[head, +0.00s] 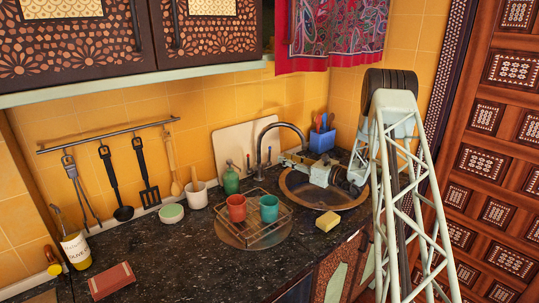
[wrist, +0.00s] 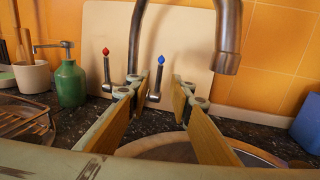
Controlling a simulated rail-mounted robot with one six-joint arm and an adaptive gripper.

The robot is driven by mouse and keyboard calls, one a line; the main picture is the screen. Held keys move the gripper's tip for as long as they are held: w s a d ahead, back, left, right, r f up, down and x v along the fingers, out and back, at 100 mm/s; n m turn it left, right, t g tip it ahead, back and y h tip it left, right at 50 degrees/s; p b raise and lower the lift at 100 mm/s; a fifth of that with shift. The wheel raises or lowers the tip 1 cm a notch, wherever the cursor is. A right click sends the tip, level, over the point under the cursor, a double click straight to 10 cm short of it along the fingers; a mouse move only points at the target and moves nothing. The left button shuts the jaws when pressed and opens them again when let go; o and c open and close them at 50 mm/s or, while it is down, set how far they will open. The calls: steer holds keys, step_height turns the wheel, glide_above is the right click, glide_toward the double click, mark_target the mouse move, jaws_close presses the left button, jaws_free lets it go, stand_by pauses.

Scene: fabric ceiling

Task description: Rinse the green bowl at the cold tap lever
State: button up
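My gripper (head: 296,160) reaches over the sink toward the tap. In the wrist view its two fingers (wrist: 164,80) are apart with nothing held. The cold tap lever (wrist: 155,85), with a blue tip, shows in the gap between the fingertips; I cannot tell whether it is touched. The hot lever (wrist: 107,72), with a red tip, stands to its left. The curved tap spout (wrist: 229,50) shows no water. A teal-green bowl or cup (head: 269,207) sits in the dish rack, left of the sink and apart from my gripper. The round sink basin (head: 312,202) is partly hidden by my arm.
A red cup (head: 236,208) shares the wire rack (head: 262,235). A green soap bottle (head: 231,181) and white pot (head: 196,196) stand behind it. A pale green round dish (head: 171,213) is further left. A yellow sponge (head: 327,221) lies at the sink's front; a blue caddy (head: 322,140) stands behind.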

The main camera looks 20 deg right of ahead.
mark_target(269, 161)
steer(key=x, duration=1)
steer(key=shift+a+b, duration=0.1)
steer(key=shift+b, duration=0.3)
jaws_close()
